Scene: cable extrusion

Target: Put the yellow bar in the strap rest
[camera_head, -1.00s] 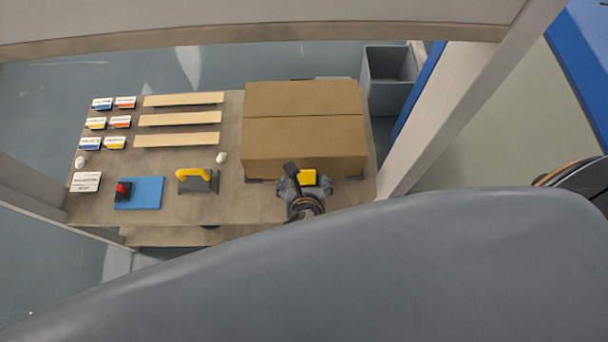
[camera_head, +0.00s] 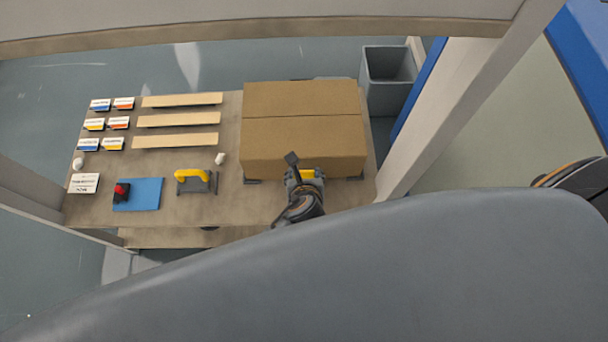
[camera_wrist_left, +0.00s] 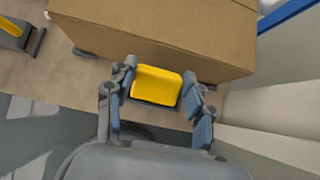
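A yellow bar (camera_wrist_left: 157,84) sits on a dark grey base (camera_wrist_left: 152,103) at the front of the big cardboard box; it also shows in the head view (camera_head: 307,174). I cannot tell whether this base is the strap rest. My left gripper (camera_wrist_left: 159,80) has one finger on each side of the bar, close to its ends, and seems open; contact is not clear. In the head view the left gripper (camera_head: 305,173) partly covers the bar.
The cardboard box (camera_head: 303,130) stands on the table (camera_head: 240,205). To the left are a yellow-handled tool (camera_head: 195,180), a blue mat (camera_head: 137,195), several light wooden strips and small labelled boxes. A frame post (camera_head: 450,120) and a grey bin (camera_head: 388,80) are at the right.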

